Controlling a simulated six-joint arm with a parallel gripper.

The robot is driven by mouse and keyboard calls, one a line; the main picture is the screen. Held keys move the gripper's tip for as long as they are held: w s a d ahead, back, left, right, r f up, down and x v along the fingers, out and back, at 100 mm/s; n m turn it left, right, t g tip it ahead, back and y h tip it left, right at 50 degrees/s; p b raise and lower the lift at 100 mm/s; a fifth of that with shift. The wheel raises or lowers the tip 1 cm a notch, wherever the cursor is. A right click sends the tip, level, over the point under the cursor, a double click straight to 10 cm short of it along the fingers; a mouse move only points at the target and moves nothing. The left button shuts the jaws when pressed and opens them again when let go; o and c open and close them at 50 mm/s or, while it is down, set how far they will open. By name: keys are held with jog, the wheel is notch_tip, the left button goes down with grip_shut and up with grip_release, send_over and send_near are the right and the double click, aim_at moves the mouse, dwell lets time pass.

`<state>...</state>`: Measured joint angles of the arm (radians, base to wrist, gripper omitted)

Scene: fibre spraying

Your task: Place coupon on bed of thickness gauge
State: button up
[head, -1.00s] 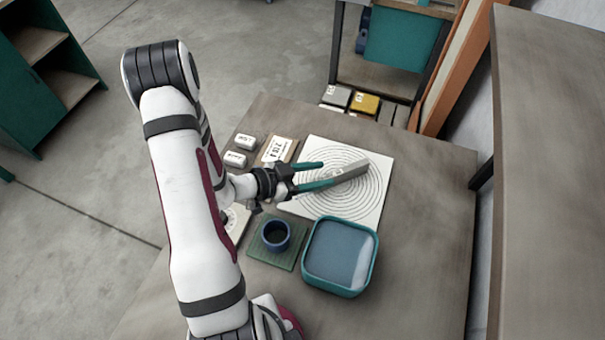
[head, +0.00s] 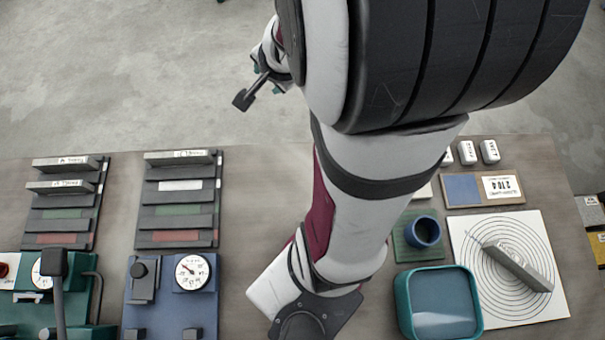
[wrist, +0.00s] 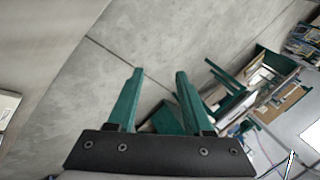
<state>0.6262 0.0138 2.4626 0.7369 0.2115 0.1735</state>
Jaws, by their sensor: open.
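A grey bar-shaped piece, likely the coupon (head: 517,266), lies diagonally across a white sheet with printed rings (head: 470,232) at the right of the table. A blue device with a round dial (head: 192,272) stands at the front left; a green device with a dial (head: 40,273) is further left. I cannot tell which is the thickness gauge. My gripper is open and empty in the wrist view (wrist: 156,73), with two green fingers apart above the floor. In the head view it is mostly hidden behind my arm, beyond the table's far edge.
Two dark racks (head: 178,237) (head: 67,235) with grey labelled slabs stand behind the devices. A teal tub (head: 400,300) and a blue cup (head: 424,232) stand left of the sheet. White labelled blocks (head: 489,151) sit at the back right. My arm covers the table's middle.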

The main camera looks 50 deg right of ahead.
jog(key=s+a+r+n+g+y, duration=0.1)
jog(key=s+a+r+n+y, duration=0.1)
jog(key=a, duration=0.7)
jog(key=s+a+r+n+g+y, duration=0.1)
jog(key=s+a+r+n+y, duration=0.1)
jog(key=s+a+n, duration=0.3)
jog(key=a+n, duration=0.2)
jog(key=a, duration=0.2)
jog(key=shift+a+g+y, duration=0.4)
jog(key=shift+o, duration=0.4)
jog(key=s+a+r+n+g, duration=0.1)
jog(key=s+a+n+g, duration=0.1)
jog(key=s, duration=0.8)
jog(key=shift+a+n+g+h, duration=0.2)
jog(key=shift+n+g+h, duration=0.3)
jog(key=shift+n, duration=0.5)
jog(key=shift+w+r, duration=0.1)
